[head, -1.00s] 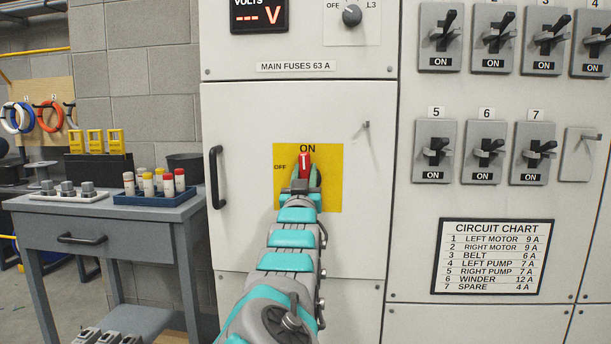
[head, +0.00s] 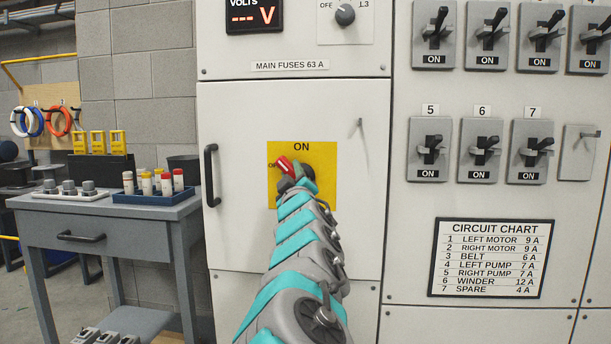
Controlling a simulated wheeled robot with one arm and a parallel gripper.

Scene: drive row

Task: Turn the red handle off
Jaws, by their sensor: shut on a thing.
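The red handle (head: 284,164) sits on a yellow plate (head: 324,158) on the white cabinet door. It is tilted up and left from its hub, its tip over the OFF mark, which it partly covers. The ON mark is above it, clear of the handle. My gripper (head: 287,176) is shut on the red handle. My arm comes up from below and hides the lower part of the plate and much of the hub.
The cabinet door has a black pull handle (head: 211,176) at its left. Lever switches, all by ON labels, fill the right panel, above a circuit chart (head: 489,258). A grey bench (head: 100,232) with a blue fuse tray (head: 152,197) stands left. The volts display (head: 255,17) shows dashes.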

